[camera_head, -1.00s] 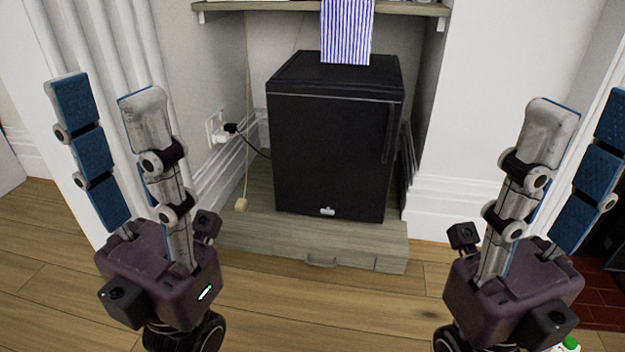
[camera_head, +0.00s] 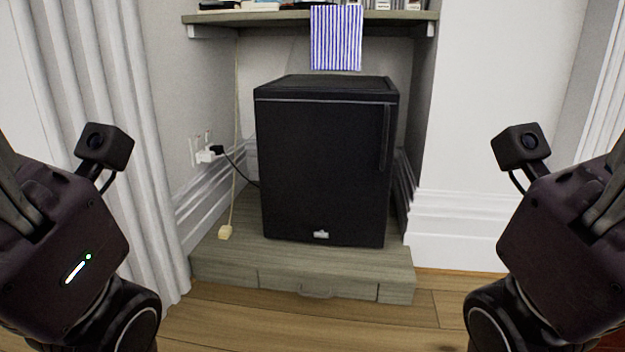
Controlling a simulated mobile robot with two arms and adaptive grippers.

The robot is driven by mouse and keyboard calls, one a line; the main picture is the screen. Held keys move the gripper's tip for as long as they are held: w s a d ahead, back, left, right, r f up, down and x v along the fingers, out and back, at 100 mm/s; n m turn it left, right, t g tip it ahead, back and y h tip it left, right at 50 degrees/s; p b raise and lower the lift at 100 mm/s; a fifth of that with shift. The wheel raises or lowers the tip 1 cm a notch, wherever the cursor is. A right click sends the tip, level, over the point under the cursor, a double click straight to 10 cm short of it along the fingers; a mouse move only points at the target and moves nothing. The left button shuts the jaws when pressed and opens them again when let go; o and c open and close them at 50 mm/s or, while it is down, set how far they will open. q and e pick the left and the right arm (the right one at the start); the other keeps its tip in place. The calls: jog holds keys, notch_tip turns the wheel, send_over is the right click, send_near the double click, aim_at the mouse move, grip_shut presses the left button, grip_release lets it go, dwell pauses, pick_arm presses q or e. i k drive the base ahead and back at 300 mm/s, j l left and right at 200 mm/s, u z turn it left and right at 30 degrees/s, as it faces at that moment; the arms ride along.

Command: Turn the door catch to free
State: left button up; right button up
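A black mini fridge (camera_head: 325,165) stands on a low wooden plinth (camera_head: 225,266) in an alcove, its door shut. A small silver piece (camera_head: 321,234) sits at the bottom middle of the door; I cannot tell whether it is the catch or a badge, or how it is turned. A dark vertical handle (camera_head: 385,137) runs down the door's upper right side. My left gripper (camera_head: 65,225) is at the left edge and my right gripper (camera_head: 570,240) at the right edge, both well apart from the fridge. Their fingertips are outside the picture.
A shelf (camera_head: 215,18) with several items and a hanging striped cloth (camera_head: 336,38) is above the fridge. A plug (camera_head: 212,153) and cord are on the left wall. A drawer handle (camera_head: 318,293) is on the plinth front. White walls flank the alcove; the space before it is clear.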

aim_at(322, 233)
jog(key=i+j+u, duration=0.35)
jog(key=i+u, duration=0.2)
jog(key=u, duration=0.2)
